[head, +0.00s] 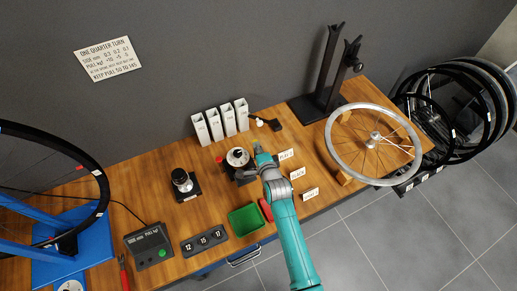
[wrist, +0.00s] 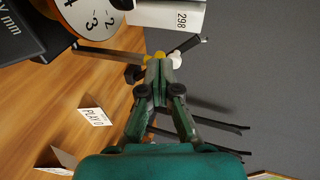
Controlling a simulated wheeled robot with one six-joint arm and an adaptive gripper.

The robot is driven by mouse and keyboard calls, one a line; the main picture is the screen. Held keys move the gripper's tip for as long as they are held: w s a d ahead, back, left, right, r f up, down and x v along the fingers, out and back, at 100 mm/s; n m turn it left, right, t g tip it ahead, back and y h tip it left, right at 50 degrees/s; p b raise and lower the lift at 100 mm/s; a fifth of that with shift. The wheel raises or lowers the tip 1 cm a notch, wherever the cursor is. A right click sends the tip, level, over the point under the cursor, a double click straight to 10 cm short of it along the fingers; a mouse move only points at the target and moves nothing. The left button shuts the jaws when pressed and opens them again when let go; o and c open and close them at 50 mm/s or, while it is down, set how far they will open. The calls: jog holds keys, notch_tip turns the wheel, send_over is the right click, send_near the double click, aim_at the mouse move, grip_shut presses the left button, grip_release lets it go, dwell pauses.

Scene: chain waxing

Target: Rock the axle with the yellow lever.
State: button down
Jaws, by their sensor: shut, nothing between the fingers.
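My gripper (head: 257,148) is at the back middle of the bench, just right of the round dial gauge (head: 237,157). In the wrist view my gripper's fingers (wrist: 157,72) are shut and empty. Small yellow parts, probably the yellow lever (wrist: 159,54), show right at the fingertips. I cannot tell whether the fingers touch them. The lever's rest is hidden by the fingers. A grey metal bar (wrist: 105,57), possibly the axle, runs from under the gauge face (wrist: 90,14) toward a small black block (wrist: 133,74). In the head view my gripper hides the lever.
White boxes (head: 221,123) stand behind the gauge, and a black tool (head: 272,124) lies right of them. Small cards, one marked PLAY (head: 286,155), stand to the right. A green bin (head: 246,219) is in front. A wheel (head: 341,143) lies farther right.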

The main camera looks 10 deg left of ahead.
aim_at(253, 141)
jog(key=w, duration=0.1)
jog(key=w+a+g+h, duration=0.1)
jog(key=w+a+g, duration=0.1)
jog(key=shift+w+r, duration=0.15)
jog(key=shift+r, duration=0.15)
jog(key=shift+w+a+g, duration=0.3)
jog(key=shift+w, duration=0.15)
dwell(0.5)
